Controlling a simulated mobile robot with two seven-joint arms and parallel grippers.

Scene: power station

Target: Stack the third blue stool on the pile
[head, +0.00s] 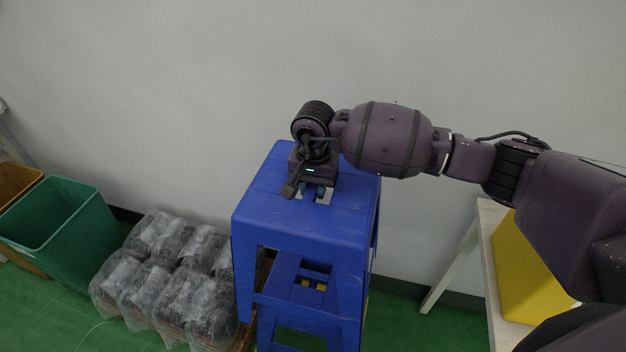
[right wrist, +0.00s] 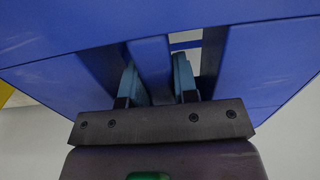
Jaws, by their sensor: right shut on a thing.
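A blue stool (head: 290,222) stands upright in the middle of the head view, with more blue stool parts (head: 300,300) visible below its seat. My right gripper (head: 317,192) points down at the slots in the top of the stool's seat. In the right wrist view its two fingers (right wrist: 158,85) reach into the seat's slots and are shut on the blue bar between them. Whether the upper stool rests fully on the one below cannot be told. My left gripper is not in view.
Plastic-wrapped packs (head: 165,280) lie on the floor just left of the stools. A green bin (head: 70,235) and an orange bin (head: 15,185) stand farther left. A white table (head: 487,235) with a yellow box (head: 530,265) stands at the right. A plain wall (head: 180,90) is behind.

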